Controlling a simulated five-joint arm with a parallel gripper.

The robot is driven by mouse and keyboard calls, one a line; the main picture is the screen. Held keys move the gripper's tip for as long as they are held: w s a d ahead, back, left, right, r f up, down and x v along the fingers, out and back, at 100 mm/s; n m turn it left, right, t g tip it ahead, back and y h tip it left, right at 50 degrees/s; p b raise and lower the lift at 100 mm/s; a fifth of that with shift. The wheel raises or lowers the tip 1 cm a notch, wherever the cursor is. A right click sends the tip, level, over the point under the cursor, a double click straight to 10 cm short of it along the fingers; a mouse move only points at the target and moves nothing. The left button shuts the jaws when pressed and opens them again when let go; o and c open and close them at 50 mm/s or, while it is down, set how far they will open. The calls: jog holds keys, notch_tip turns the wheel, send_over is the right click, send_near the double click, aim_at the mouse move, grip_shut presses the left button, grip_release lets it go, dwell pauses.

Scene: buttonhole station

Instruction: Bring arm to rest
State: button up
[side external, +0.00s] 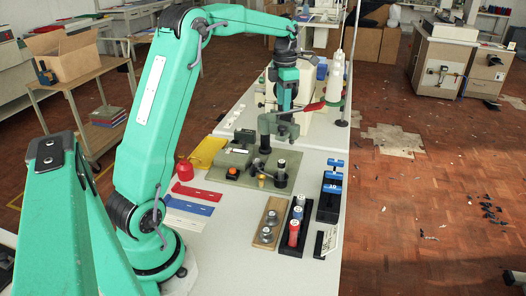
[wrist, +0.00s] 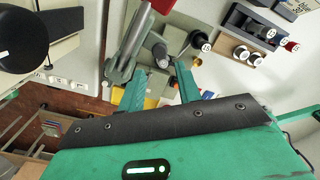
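My arm arches over the white table (side external: 215,268) from the left. The lever's grey arm (wrist: 128,52) passes close to the left finger in that view. I cannot tell whether they touch.
Red, blue and white strips (side external: 192,209) lie at the table's left. A wooden holder (side external: 270,222), a black rack with red and white-topped pieces (side external: 296,228) and a blue-topped block (side external: 331,185) stand on the right. Thread cones (side external: 336,80) stand behind.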

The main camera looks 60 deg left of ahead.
jog(key=s+d+r+m+t, duration=0.1)
jog(key=s+d+r+m, duration=0.2)
jog(key=s+d+m, duration=0.35)
jog(key=s+d+r+m+t, duration=0.2)
jog(key=s+d+r+m, duration=0.2)
jog(key=d+m, duration=0.4)
jog(key=s+d+f+m+t, duration=0.1)
jog(key=s+d+f+m, duration=0.1)
jog(key=s+m, duration=0.4)
jog(key=s+d+f+m+t, duration=0.1)
jog(key=s+d+m, duration=0.4)
jog(key=m, duration=0.8)
jog(key=shift+s+d+f+t, duration=0.3)
jog(key=shift+s+f, duration=0.55)
jog(key=shift+s, duration=0.45)
jog(key=shift+o, duration=0.3)
